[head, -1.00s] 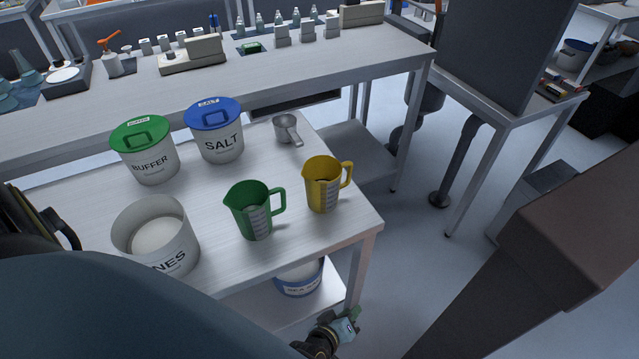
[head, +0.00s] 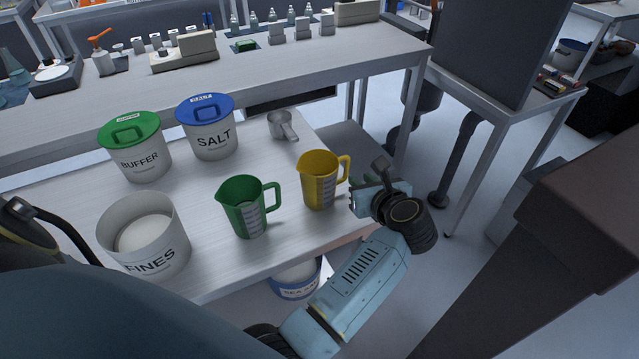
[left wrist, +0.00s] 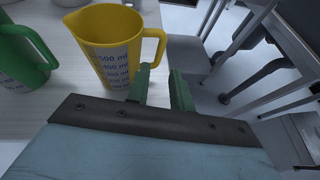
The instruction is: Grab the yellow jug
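The yellow jug (head: 320,182) stands upright near the right edge of the white table, its handle to the right. It shows large in the left wrist view (left wrist: 103,48), with measuring marks on its side. My left gripper (head: 356,184) is just right of the jug, close to its handle. In the left wrist view its two green fingers (left wrist: 161,78) are apart with nothing between them, just short of the handle. Whether a finger touches the jug is unclear. My right gripper is not in view.
A green jug (head: 246,208) stands left of the yellow one. A metal scoop (head: 281,124), the SALT tub (head: 212,140), the BUFFER tub (head: 142,160) and the open FINES tub (head: 145,245) share the table (head: 205,185). A SEA SALT tub (head: 296,284) sits below.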

